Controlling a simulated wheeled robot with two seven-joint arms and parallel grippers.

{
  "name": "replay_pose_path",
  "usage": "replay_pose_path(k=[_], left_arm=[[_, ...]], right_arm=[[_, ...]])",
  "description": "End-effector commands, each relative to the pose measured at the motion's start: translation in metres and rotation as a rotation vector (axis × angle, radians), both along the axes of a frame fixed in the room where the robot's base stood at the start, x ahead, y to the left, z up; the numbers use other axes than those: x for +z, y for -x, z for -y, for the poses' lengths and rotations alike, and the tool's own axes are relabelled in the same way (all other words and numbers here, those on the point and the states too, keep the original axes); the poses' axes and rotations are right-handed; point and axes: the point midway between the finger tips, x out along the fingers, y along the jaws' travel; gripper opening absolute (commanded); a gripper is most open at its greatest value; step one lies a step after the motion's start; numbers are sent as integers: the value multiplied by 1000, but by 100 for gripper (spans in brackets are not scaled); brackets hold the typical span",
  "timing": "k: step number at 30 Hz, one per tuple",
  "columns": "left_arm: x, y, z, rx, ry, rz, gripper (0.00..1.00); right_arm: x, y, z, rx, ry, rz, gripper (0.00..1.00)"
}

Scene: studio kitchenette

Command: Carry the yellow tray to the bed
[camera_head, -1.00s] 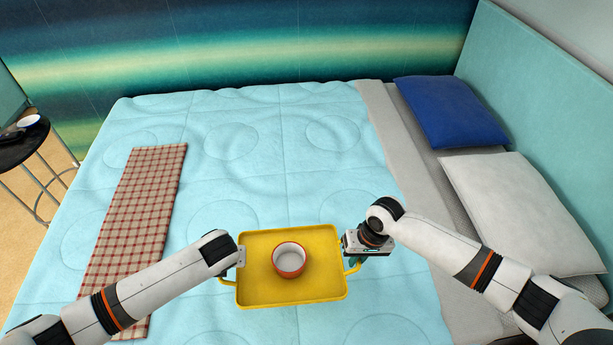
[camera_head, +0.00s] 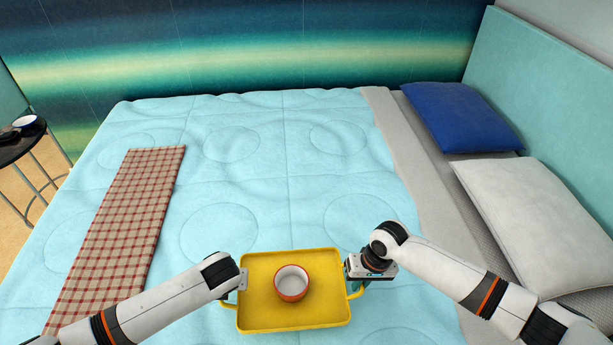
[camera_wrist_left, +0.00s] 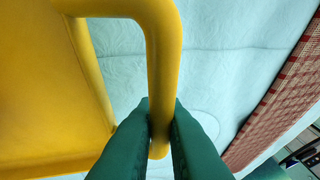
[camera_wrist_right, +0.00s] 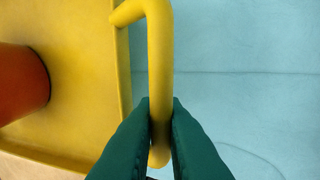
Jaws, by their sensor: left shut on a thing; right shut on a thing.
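The yellow tray (camera_head: 262,315) is in the lower middle of the head view, in front of or over the light blue bed (camera_head: 232,185). I cannot tell whether it touches the cover. A red bowl (camera_head: 291,284) with a pale inside stands upright on the tray. My left gripper (camera_wrist_left: 161,125) is shut on the tray's left handle (camera_wrist_left: 165,50). My right gripper (camera_wrist_right: 160,122) is shut on the right handle (camera_wrist_right: 159,60). In the head view, the left fingers are mostly hidden by the arm; the right gripper (camera_head: 362,284) shows at the tray's right side.
A red checked runner (camera_head: 120,220) lies across the bed at left. A blue pillow (camera_head: 460,117) and a white pillow (camera_head: 535,220) lie at right by the headboard (camera_head: 560,120). A dark round stool (camera_head: 18,148) with a bowl (camera_head: 27,123) stands at far left. The bed's middle is clear.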

Motion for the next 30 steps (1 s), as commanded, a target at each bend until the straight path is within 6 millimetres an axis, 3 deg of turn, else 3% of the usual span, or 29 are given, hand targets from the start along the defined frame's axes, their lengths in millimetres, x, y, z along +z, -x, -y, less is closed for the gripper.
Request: replay_pose_path(k=[27, 28, 30], left_arm=[[-52, 0, 0, 0, 0, 1, 0], [-48, 0, 0, 0, -1, 0, 15], [-48, 0, 0, 0, 0, 0, 27]], right_arm=[[-52, 0, 0, 0, 0, 1, 0], [-48, 0, 0, 0, 1, 0, 15], [-48, 0, 0, 0, 1, 0, 27]])
